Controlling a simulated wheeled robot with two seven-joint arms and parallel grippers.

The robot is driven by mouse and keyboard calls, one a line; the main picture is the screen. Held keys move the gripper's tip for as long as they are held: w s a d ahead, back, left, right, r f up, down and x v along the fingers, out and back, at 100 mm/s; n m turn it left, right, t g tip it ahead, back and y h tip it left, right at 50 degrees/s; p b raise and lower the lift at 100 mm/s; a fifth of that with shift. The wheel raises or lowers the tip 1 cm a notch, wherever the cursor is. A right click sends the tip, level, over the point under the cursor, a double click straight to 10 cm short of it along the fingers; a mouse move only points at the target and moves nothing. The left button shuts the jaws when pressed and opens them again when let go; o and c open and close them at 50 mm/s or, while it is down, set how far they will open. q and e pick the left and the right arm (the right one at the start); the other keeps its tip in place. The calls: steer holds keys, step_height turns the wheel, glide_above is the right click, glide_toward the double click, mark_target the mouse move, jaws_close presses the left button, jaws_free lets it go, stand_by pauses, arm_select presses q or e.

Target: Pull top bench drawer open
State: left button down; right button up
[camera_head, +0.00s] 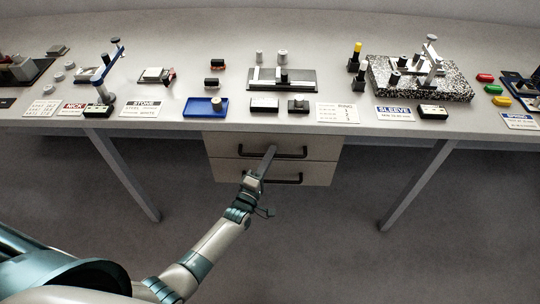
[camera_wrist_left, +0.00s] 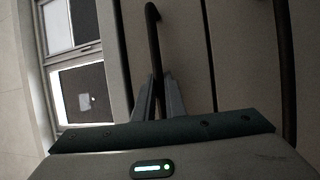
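The bench has two pale drawers under its top. The top drawer (camera_head: 225,146) has a dark bar handle (camera_head: 294,154), and its front looks flush with the lower one. My left gripper (camera_head: 269,152) reaches up from below to the middle of the top handle. In the left wrist view the handle (camera_wrist_left: 153,40) runs between the two fingers (camera_wrist_left: 158,92), which lie close on both its sides. The fingers look shut on it. My right gripper is in neither view.
The lower drawer (camera_head: 225,171) has its own dark handle (camera_head: 287,181), just below my left gripper. Bench legs (camera_head: 125,175) (camera_head: 415,185) stand on both sides. The bench top (camera_head: 220,50) carries several fixtures, labels and small parts. The floor before the drawers is clear.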

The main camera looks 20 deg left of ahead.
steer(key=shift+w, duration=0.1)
